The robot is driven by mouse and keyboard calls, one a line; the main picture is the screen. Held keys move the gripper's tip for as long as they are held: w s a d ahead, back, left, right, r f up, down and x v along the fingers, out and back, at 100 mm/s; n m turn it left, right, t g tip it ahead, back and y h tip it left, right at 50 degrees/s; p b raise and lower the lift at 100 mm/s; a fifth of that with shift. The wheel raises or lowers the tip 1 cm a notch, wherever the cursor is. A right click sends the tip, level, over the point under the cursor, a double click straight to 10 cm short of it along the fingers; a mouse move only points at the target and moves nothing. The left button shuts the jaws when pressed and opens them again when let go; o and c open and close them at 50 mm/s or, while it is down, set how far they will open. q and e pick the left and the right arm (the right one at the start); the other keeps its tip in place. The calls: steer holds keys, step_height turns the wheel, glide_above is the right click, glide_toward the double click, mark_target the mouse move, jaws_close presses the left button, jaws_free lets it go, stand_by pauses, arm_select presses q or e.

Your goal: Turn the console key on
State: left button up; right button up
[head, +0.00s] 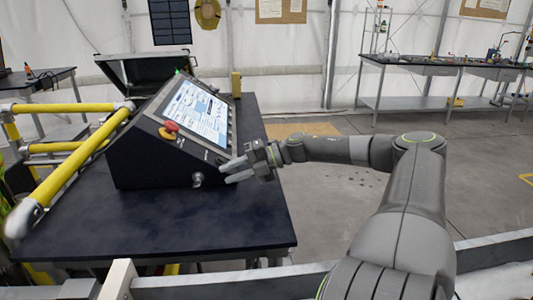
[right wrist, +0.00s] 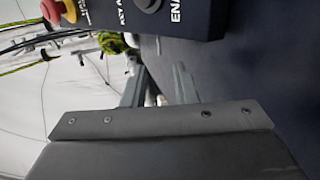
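The console (head: 160,145) is a dark wedge-shaped box with a lit screen, standing on a dark table. A small silver fitting (head: 197,179), perhaps the key, sits low on its front face; its turn position is too small to tell. My right gripper (head: 227,173) is just right of this fitting, apart from it, with its fingers pointing left. The fingers are spread with nothing visibly held. In the right wrist view, the console panel (right wrist: 200,22) shows part of a "KEY" label and a round black knob (right wrist: 148,4). The key is not clear there. My left gripper is out of view.
A red emergency button (head: 170,127) sits on the console's sloped face. Yellow railing (head: 80,158) runs along the left. The dark table (head: 150,225) is clear in front of the console. A workbench (head: 430,66) stands at the back right.

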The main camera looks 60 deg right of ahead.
steer(key=p+v, duration=0.6)
steer(key=v, duration=0.2)
steer(key=shift+s+r, duration=0.1)
steer(key=shift+r, duration=0.1)
steer(key=shift+s+d+r+p, duration=0.1)
steer(key=shift+s+d+p, duration=0.35)
steer(key=shift+s, duration=0.1)
